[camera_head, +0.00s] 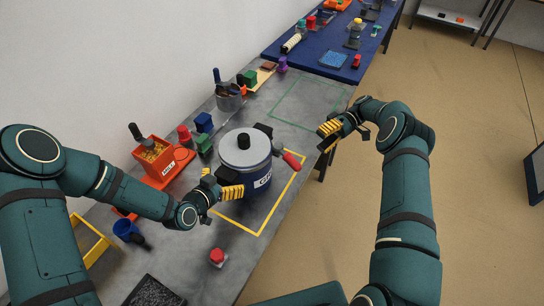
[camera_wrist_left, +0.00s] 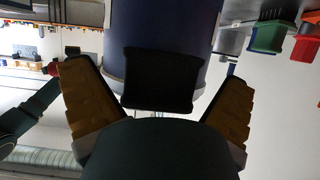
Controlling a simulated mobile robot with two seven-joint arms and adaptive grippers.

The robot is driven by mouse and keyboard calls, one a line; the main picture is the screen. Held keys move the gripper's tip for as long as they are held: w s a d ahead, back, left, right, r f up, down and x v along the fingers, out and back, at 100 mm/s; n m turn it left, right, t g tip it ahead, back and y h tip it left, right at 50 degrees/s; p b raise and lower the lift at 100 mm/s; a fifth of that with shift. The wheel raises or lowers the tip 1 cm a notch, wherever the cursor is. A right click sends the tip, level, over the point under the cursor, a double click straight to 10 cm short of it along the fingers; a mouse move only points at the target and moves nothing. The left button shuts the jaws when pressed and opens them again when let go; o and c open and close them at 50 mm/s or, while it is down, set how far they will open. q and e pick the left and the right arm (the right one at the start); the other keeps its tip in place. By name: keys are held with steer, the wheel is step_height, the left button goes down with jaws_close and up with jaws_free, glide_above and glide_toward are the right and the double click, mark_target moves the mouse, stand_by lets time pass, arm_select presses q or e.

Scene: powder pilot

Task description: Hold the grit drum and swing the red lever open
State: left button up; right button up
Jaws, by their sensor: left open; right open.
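The grit drum (camera_head: 258,182) is a blue cylinder with a grey lid and black knob, standing upright inside a yellow outline on the grey bench. The red lever (camera_head: 291,159) sticks out from its right side. My left gripper (camera_head: 222,183) is open at the drum's near left side. In the left wrist view the drum (camera_wrist_left: 165,35) rises beyond my open fingers (camera_wrist_left: 158,108), and a dark block (camera_wrist_left: 160,80) in front of it lies between them. Whether the fingers touch the block cannot be told. My right gripper (camera_head: 328,135) is open and empty, right of the lever and apart from it.
An orange bin (camera_head: 153,158), red and green blocks and a metal pot (camera_head: 230,98) with tools stand left of and behind the drum. A blue cup (camera_head: 125,230) and a red button (camera_head: 217,256) are nearer. A green outline (camera_head: 300,105) behind the drum is empty.

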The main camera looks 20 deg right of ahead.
arm_select(q)
steer(key=v, duration=1.2)
